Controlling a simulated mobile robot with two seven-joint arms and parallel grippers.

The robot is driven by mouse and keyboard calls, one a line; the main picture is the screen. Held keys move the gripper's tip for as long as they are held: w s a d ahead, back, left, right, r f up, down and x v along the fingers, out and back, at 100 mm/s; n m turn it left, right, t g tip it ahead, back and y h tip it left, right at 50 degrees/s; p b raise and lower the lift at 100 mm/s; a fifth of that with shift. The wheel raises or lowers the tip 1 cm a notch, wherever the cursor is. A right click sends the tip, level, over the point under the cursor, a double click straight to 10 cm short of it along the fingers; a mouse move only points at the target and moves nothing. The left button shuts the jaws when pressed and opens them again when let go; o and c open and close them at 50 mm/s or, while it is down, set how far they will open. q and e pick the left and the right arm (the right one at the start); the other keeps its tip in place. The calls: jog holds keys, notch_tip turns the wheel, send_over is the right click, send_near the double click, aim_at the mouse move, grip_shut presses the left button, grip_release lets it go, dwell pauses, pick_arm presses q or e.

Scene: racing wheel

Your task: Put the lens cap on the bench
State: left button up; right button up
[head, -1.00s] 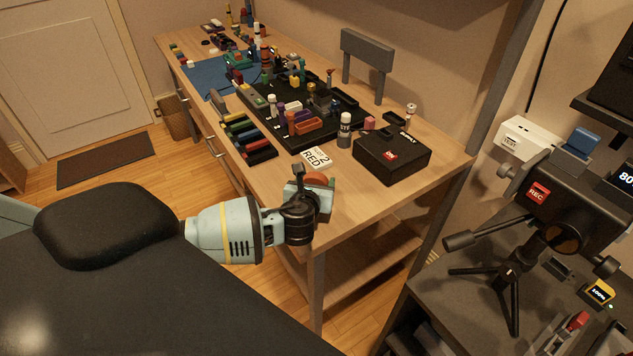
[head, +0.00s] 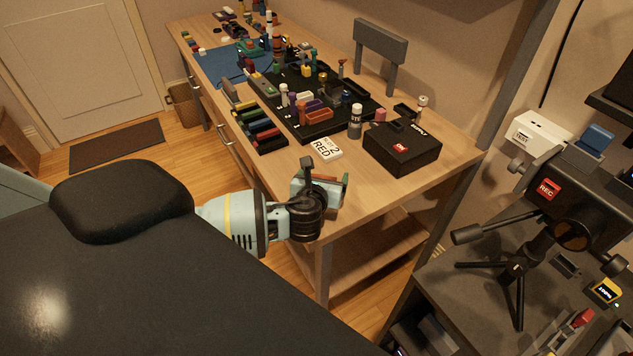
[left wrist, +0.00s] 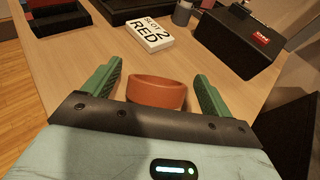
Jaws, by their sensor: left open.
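An orange-red round piece with a raised rim, which looks like the lens cap (left wrist: 157,92), rests on the near end of the wooden bench (head: 390,195). My left gripper (left wrist: 158,70) is open. Its two green fingers stand apart on either side of the piece, which looks loose between them. In the head view my left gripper (head: 325,185) is over the bench's near edge and hides most of the piece. My right gripper is not in view.
A white card reading SLOT 2 RED (head: 326,149) lies just beyond the gripper. A black box (head: 402,150) stands to its right. Black trays with small coloured parts (head: 310,105) fill the bench farther back. A camera on a tripod (head: 560,205) stands at right.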

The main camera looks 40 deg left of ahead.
pick_arm(q)
jog(key=p+v, duration=0.1)
jog(key=v, duration=0.7)
jog(key=shift+s+d+r, duration=0.15)
jog(key=shift+s+r, duration=0.05)
jog(key=shift+s, duration=0.1)
jog(key=shift+s+d, duration=0.1)
jog(key=shift+s, duration=0.25)
